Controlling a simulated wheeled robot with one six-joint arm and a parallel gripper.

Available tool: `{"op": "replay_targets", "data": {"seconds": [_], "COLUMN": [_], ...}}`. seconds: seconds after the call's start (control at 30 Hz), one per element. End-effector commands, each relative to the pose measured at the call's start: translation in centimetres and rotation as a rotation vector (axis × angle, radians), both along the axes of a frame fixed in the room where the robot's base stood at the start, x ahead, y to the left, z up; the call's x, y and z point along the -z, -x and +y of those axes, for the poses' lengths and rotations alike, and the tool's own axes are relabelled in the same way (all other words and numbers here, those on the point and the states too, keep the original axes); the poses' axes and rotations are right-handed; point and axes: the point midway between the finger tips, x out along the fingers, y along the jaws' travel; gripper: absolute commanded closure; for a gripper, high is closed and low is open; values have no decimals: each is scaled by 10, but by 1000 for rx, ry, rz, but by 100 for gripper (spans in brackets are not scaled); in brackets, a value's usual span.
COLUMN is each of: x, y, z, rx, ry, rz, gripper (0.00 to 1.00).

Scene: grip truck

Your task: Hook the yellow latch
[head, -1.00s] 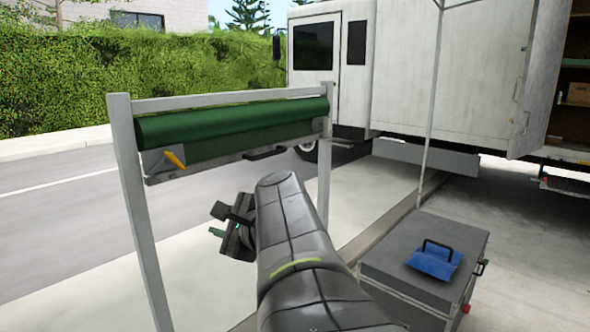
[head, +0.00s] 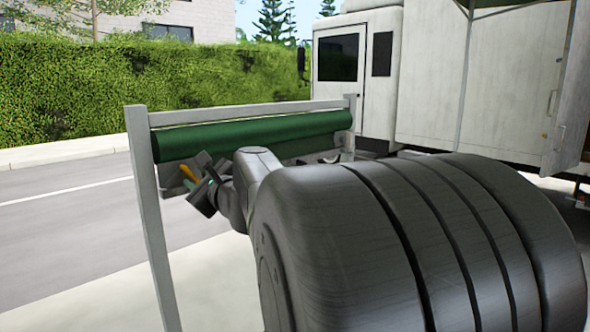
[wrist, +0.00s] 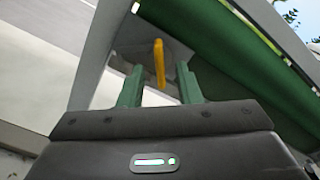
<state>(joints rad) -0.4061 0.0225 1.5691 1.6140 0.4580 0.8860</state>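The yellow latch (head: 190,172) is a small slanted handle on a grey plate near the left post of the frame, under the green roll. In the wrist view the latch (wrist: 159,64) stands nearly upright, between and beyond my two green fingers. My gripper (wrist: 157,85) is open, with a gap between the fingers and nothing held. In the head view my gripper (head: 195,190) is just below and right of the latch and partly overlaps it. I cannot tell whether a finger touches the latch.
The green roll (head: 250,132) runs along the metal frame, whose left post (head: 150,210) stands close to my gripper. My arm covers much of the lower right. A white truck (head: 435,75) stands behind, and a hedge (head: 70,90) lies across the road.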

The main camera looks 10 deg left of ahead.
Motion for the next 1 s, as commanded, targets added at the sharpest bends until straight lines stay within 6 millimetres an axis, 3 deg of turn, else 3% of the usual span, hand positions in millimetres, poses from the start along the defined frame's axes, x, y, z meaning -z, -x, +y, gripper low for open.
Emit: {"op": "replay_targets", "data": {"seconds": [0.23, 0.6, 0.77, 1.0], "x": [0, 0, 0, 1], "y": [-17, -20, -20, -20], "z": [20, 24, 24, 24], "rx": [-1, -1, -1, -1], "ry": [0, 1, 1, 4], "rz": [0, 0, 0, -3], "gripper": [69, 69, 99, 100]}}
